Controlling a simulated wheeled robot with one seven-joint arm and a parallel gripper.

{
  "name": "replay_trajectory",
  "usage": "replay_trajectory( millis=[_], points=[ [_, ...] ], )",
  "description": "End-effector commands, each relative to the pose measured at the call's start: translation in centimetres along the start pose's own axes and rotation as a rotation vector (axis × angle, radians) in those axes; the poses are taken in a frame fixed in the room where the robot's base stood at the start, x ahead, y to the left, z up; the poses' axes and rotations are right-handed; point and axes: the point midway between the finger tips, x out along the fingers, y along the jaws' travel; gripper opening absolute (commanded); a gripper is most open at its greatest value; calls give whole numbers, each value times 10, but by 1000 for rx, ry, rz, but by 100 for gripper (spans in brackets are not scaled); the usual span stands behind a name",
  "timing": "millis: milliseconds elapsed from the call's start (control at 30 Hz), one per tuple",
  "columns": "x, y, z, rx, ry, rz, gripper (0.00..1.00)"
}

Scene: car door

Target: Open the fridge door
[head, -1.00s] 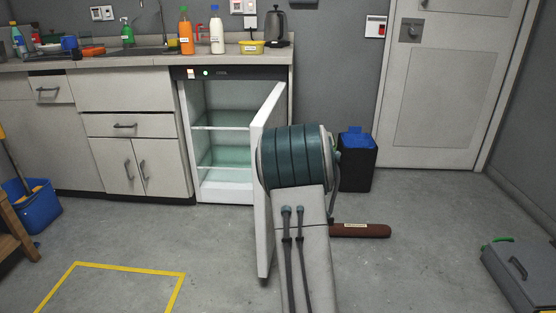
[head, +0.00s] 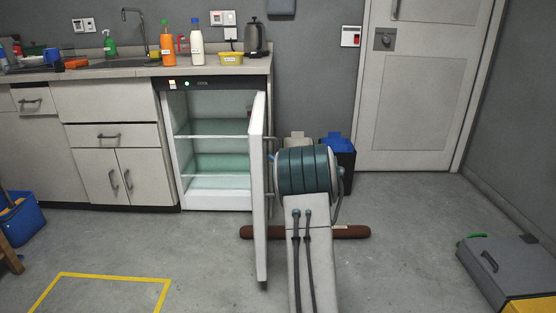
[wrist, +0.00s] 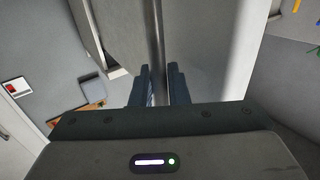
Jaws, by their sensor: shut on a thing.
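The fridge (head: 212,150) stands under the counter, and its white door (head: 259,215) is swung wide open, seen almost edge-on. The lit interior shows glass shelves and looks empty. The door's bar handle (head: 271,150) is on its right-hand, outer side. In the wrist view, the handle (wrist: 157,35) runs as a grey bar between the two dark fingers of my gripper (wrist: 159,85), which is shut on it. In the head view my own arm hides the fingers.
A blue-lidded bin (head: 340,158) and a pale-lidded bin (head: 298,143) stand behind my arm. A brown roll (head: 345,232) lies on the floor by the door. A grey case (head: 505,265) is at right. Floor left of the door is clear, with yellow tape (head: 105,277).

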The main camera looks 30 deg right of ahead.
Motion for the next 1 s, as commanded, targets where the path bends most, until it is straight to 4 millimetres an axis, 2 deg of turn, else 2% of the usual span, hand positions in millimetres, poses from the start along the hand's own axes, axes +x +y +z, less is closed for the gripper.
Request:
replay_trajectory(
  millis=[33, 67, 100, 400, 567, 667, 1000],
  points=[
    [2, 1, -6, -2, 11, 3, 0],
    [2, 1, -6, -2, 11, 3, 23],
    [1, 1, -6, -2, 10, 3, 32],
    [-2, 5, -3, -1, 5, 8, 32],
    [-14, 6, -4, -1, 3, 10, 32],
    [-30, 6, -5, 1, 3, 12, 32],
    [-102, 3, -6, 1, 5, 7, 32]
  ],
)
